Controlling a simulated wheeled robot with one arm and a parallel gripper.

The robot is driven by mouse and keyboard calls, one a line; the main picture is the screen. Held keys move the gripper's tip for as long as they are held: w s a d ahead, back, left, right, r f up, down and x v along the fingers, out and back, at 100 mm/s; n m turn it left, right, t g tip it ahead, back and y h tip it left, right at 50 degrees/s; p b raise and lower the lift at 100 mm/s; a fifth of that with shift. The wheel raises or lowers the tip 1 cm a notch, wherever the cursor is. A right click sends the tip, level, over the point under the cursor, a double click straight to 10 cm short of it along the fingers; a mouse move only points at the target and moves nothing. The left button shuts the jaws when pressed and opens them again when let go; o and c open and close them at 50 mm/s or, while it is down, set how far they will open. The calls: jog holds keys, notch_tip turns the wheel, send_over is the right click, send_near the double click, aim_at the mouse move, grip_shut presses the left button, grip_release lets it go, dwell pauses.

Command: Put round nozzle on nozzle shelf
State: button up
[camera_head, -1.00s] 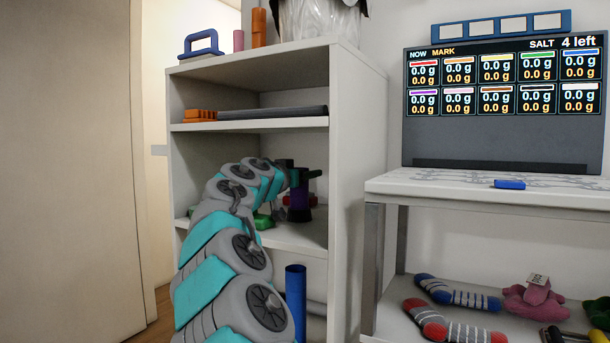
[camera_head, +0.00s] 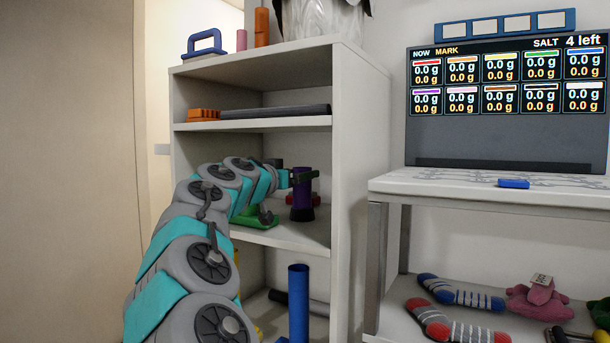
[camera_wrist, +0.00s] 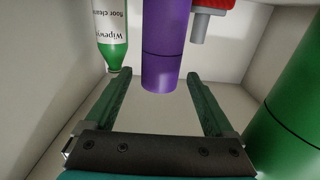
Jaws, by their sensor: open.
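A purple cylinder with a dark base (camera_head: 302,205) stands upright on the middle shelf of the white shelving unit (camera_head: 361,180). I cannot tell for sure that it is the round nozzle. My gripper (camera_head: 301,176) is at its upper part, with a dark finger across its front. In the wrist view my gripper (camera_wrist: 157,78) is open, and the purple cylinder (camera_wrist: 165,45) appears between and just beyond the fingertips. No hold on it shows. No shelf is visibly marked as the nozzle shelf.
In the wrist view a green floor cleaner bottle (camera_wrist: 113,40) is left of the cylinder, a red part with a grey stub (camera_wrist: 203,22) right, and a large green cylinder (camera_wrist: 290,120) near right. A blue tube (camera_head: 299,300) stands below. An upper shelf holds a dark bar (camera_head: 275,111).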

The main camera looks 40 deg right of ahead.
jog(key=v, duration=0.6)
jog(key=shift+a, duration=0.2)
jog(key=shift+s, duration=0.1)
